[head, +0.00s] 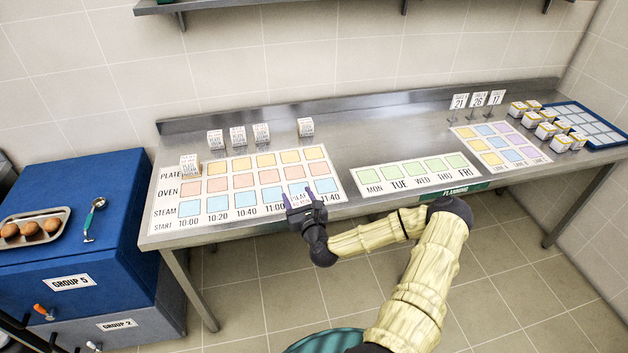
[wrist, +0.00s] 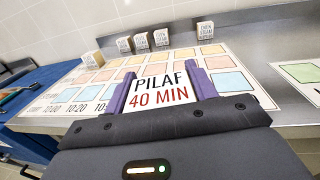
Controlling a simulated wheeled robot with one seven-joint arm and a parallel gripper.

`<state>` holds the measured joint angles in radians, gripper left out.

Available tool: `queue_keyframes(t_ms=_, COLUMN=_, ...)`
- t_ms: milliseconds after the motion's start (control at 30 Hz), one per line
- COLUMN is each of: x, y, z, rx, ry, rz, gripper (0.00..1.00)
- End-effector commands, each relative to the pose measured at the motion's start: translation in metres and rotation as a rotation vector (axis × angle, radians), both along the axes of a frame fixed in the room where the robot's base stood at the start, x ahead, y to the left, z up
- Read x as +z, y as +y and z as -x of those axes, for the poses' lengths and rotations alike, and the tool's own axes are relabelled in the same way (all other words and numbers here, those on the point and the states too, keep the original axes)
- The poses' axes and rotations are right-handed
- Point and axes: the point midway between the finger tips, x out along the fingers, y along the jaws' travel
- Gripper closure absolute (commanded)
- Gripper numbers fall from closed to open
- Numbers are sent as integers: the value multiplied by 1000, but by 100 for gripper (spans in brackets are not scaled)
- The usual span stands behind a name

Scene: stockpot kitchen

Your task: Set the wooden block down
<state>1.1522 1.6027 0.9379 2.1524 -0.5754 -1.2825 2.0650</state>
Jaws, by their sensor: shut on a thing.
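My gripper (head: 304,204) is over the front right part of the plate/oven/steam chart (head: 232,160) on the steel table. Its purple fingers are shut on a block with a white label reading PILAF 40 MIN (wrist: 160,92). The block also shows in the head view (head: 299,193), between the fingers, near the blue steam row by 11:00. Its label faces the wrist camera. I cannot tell whether its underside touches the chart. The wood of the block is mostly hidden by the label and fingers.
Several labelled blocks (head: 238,136) stand behind the chart, and one block (head: 189,165) stands at its left edge. A weekday strip (head: 415,175) lies to the right. White boxes (head: 545,130) and a blue tray (head: 607,139) are at the far right.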

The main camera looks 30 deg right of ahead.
Motion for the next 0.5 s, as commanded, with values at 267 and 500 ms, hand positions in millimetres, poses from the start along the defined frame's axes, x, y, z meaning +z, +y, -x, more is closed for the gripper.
queue_keyframes(t_ms=267, x=-82, y=96, z=35, rx=87, ry=3, rz=-19, gripper=70)
queue_keyframes(t_ms=500, x=-110, y=141, z=60, rx=121, ry=0, rz=-27, gripper=70)
